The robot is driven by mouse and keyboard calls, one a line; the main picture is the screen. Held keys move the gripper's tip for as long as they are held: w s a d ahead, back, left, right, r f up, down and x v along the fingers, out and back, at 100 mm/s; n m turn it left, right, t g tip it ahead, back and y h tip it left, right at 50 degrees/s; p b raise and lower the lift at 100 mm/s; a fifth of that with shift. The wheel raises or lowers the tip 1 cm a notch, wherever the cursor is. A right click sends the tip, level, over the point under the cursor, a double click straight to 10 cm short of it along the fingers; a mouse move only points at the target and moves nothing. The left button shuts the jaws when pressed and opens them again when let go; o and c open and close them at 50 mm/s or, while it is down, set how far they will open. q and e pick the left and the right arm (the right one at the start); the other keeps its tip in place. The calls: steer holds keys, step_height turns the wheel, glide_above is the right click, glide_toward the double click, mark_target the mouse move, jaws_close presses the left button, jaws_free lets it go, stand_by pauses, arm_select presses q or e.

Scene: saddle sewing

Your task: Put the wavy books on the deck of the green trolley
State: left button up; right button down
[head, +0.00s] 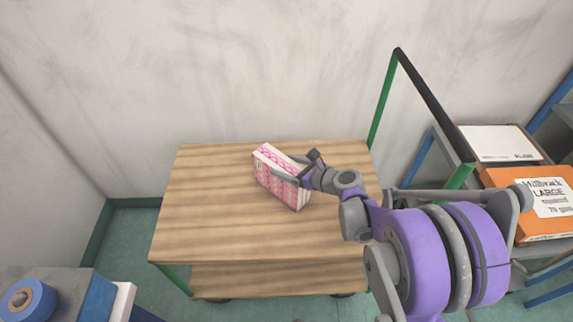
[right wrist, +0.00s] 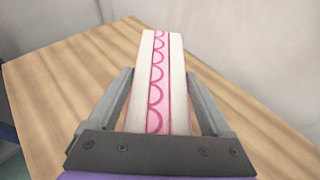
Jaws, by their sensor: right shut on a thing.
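A pink and white book with a wavy pattern (head: 277,180) stands on edge at the wooden deck (head: 215,215) of the green trolley. It also shows in the right wrist view (right wrist: 160,75), upright between the fingers, with pink scallops along its spine. My right gripper (head: 295,175) is shut on this book, near the middle of the deck. From the head view the book's lower edge looks to be at the deck, but I cannot tell whether it touches. No other wavy book shows. My left gripper is not in view.
The deck around the book is bare. The trolley's green and black handle (head: 432,105) rises at its right. Behind it is a pale wall. A shelf at the right holds an orange box (head: 530,200) and a white box (head: 498,143). A blue roll (head: 27,300) lies at lower left.

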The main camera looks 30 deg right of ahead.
jaws_free()
steer(key=shift+r, duration=0.15)
steer(key=p+v, duration=0.2)
steer(key=v, duration=0.9)
steer(key=s+a+f+n+g, duration=0.3)
steer(key=s+a+n+g, duration=0.3)
steer(key=a+n, duration=0.55)
steer(key=s+a+f+n+g+h, duration=0.1)
steer(key=s+n+h, duration=0.3)
steer(key=s+n, duration=0.8)
steer(key=a+n+g, duration=0.1)
steer(key=n, duration=0.7)
steer(key=shift+s+f+n, duration=0.15)
steer(key=shift+s+n, duration=0.15)
steer(key=shift+n, duration=0.05)
